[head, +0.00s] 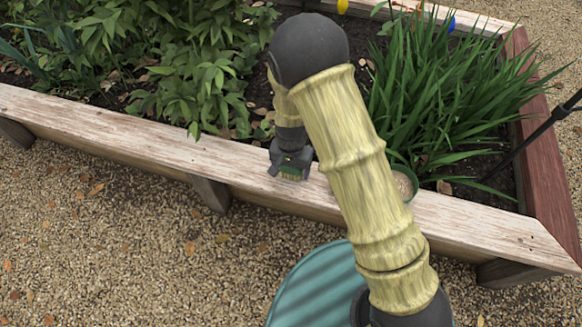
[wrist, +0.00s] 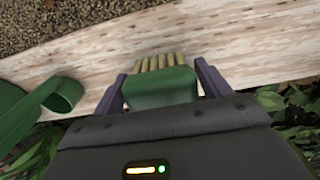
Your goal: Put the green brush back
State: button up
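The green brush (wrist: 160,88) is between the two fingers of my gripper (wrist: 161,70), which touch its sides, with its pale bristles pointing away from the palm. In the head view my gripper (head: 291,165) hangs over the weathered plank edge of the raised bed, and only a little of the brush (head: 291,174) shows under it. I cannot tell whether the bristles touch the plank. A round green pot (head: 405,183) with tan contents sits at the plank to the right, partly behind my arm. Green curved pieces (wrist: 64,96) show at the left in the wrist view.
The pale plank (head: 110,122) runs across the bed's front, meeting a reddish side board (head: 545,180). Leafy plants (head: 200,70) and long grass-like leaves (head: 440,85) stand behind. A dark rod (head: 530,140) leans at the right. The plank left of my gripper is clear.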

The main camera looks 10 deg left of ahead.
jog(key=shift+o, duration=0.9)
notch_tip(320, 180, up, 12)
jog(key=p, duration=0.5)
jog(key=shift+r, duration=0.2)
jog(key=s+d+r+t, duration=0.1)
jog(key=s+d+r, duration=0.1)
jog(key=d+r, duration=0.3)
jog(key=s+d+r, duration=0.2)
jog(key=d+r, duration=0.2)
jog(key=d, duration=0.8)
jog(key=s+d+r+n+t, duration=0.1)
jog(key=s+d+r, duration=0.2)
jog(key=d+r, duration=0.2)
jog(key=d, duration=0.3)
jog(key=shift+d+r+t, duration=0.3)
jog(key=shift+d+r, duration=0.05)
